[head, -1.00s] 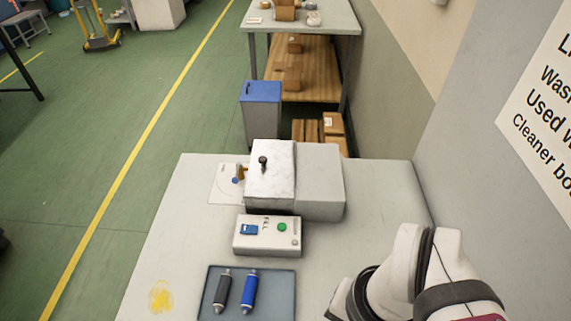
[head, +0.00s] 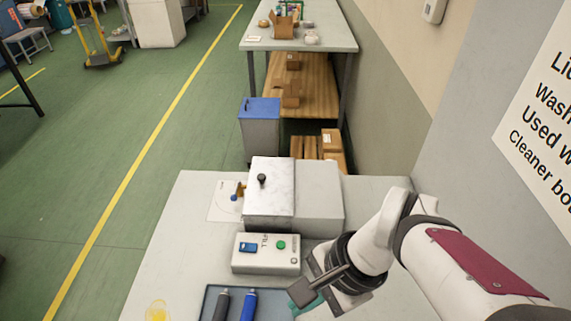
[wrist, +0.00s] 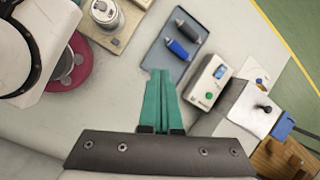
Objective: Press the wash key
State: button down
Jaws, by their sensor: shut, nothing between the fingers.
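A pale control box (head: 267,265) sits on the bench, with a blue rocker switch (head: 248,247), a round green button (head: 281,245) and a small grey round part near its right front corner. Its lettering is too small to read, so I cannot tell which part is the wash key. The box also shows in the wrist view (wrist: 199,87), right of my fingers, with its green button (wrist: 209,96). My gripper (head: 308,304) is at the box's front right, apart from it. Its teal fingers are shut and empty in the wrist view (wrist: 159,73).
A lidded metal unit (head: 270,190) with a black knob stands just behind the box. A grey tray (wrist: 160,47) with a dark and a blue cylinder (wrist: 178,50) lies in front. A yellow spill (head: 157,311) is at the left. A wall rises at the right.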

jog(key=w+a+f+m+t+y, duration=0.2)
jog(key=w+a+m+y, duration=0.15)
jog(key=w+m, duration=0.8)
jog(key=m+t, duration=0.2)
jog(key=m, duration=0.7)
send_over(281, 245)
notch_tip(281, 245, down, 5)
jog(key=shift+s+d+n, duration=0.2)
jog(key=shift+d+n, duration=0.05)
jog(key=shift+d, duration=0.2)
jog(key=shift+f, duration=0.1)
jog(key=shift+f, duration=4.35)
jog(key=shift+f, duration=0.1)
jog(key=shift+f, duration=0.3)
